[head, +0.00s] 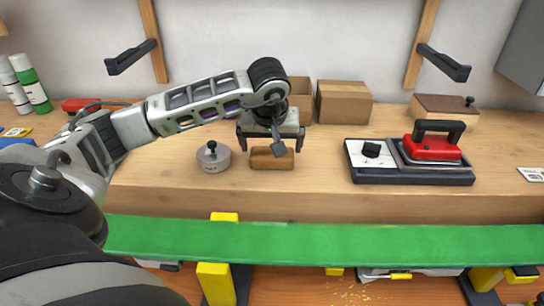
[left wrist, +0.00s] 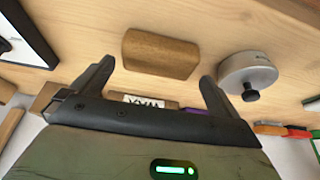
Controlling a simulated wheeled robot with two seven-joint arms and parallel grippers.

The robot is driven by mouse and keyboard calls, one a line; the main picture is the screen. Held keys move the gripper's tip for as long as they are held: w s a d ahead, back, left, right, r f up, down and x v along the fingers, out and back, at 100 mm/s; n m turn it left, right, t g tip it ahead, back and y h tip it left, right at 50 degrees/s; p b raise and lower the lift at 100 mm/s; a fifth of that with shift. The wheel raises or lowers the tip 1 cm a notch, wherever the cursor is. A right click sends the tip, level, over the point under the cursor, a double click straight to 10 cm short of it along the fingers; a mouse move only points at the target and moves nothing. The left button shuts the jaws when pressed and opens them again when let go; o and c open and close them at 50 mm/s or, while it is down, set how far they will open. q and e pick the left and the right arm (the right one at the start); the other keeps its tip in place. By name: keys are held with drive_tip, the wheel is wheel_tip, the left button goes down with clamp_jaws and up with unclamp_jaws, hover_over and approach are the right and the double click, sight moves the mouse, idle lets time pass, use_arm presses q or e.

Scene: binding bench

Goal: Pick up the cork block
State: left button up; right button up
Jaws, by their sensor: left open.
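The cork block (head: 272,162) is a small brown block lying on the wooden bench near its front edge. It also shows in the left wrist view (left wrist: 160,54), just beyond the fingertips and roughly centred between them. My left gripper (head: 270,147) is open and empty, with its two dark fingers spread wider than the block. In the head view it hangs at the block's back side, and a dark part of it hides some of the block. The fingers show apart from the block in the left wrist view (left wrist: 156,72). My right gripper is not in view.
A round grey lidded pot (head: 213,158) stands close to the block's left. A red iron (head: 432,148) on a dark-and-white base stands to the right. Cardboard boxes (head: 343,102) stand behind. A green strip (head: 330,243) runs in front of the bench. Bench right of the block is clear.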

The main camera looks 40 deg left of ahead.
use_arm(q)
drive_tip(key=x, duration=0.4)
drive_tip(key=shift+w+f+p, duration=0.2)
drive_tip(key=shift+f+p, duration=0.05)
drive_tip(key=shift+p, duration=0.15)
drive_tip(key=shift+c, duration=0.3)
drive_tip(key=c, duration=0.5)
drive_tip(key=shift+c, duration=0.2)
drive_tip(key=shift+r, duration=0.1)
